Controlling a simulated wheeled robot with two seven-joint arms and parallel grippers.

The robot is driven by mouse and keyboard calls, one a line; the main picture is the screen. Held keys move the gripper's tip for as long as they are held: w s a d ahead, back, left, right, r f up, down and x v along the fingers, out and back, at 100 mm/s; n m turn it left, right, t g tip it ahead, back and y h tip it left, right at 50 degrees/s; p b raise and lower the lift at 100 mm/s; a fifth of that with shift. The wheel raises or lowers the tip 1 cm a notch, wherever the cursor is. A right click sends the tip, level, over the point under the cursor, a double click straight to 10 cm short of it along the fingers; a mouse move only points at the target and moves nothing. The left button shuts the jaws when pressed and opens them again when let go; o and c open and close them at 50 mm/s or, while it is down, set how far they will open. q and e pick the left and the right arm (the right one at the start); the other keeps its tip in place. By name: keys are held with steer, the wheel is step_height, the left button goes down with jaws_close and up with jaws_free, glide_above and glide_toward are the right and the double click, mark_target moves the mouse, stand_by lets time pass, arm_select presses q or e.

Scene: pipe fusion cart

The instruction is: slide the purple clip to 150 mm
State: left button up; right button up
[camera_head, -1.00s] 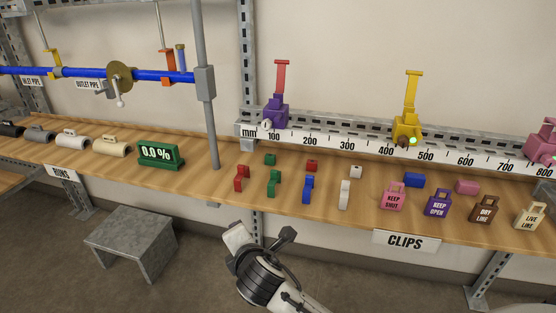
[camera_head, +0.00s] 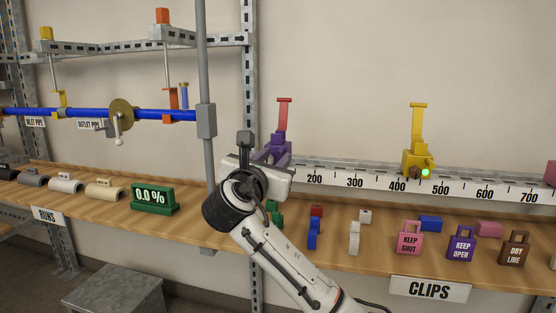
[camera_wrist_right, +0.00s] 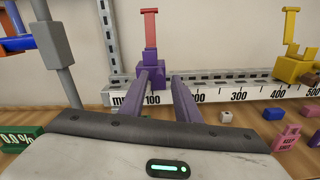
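The purple clip (camera_head: 278,150), with a red upright lever, sits on the white millimetre rail (camera_head: 340,180) at its left end. In the right wrist view the purple clip (camera_wrist_right: 152,74) stands above the 100 label. My right gripper (camera_head: 262,168) is in front of the clip and hides its lower part in the head view. No grasp shows; whether a finger touches the clip I cannot tell. My left gripper is out of view.
A yellow clip (camera_head: 418,160) with a green light sits farther right on the rail. Small coloured blocks and labelled padlocks (camera_head: 409,240) lie on the bench below. A grey post (camera_head: 206,120) and a green 0.0 % display (camera_head: 154,198) stand left of my gripper.

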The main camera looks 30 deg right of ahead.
mark_target(278, 154)
steer(key=shift+x, duration=1.75)
jaws_close()
steer(key=shift+a, duration=0.1)
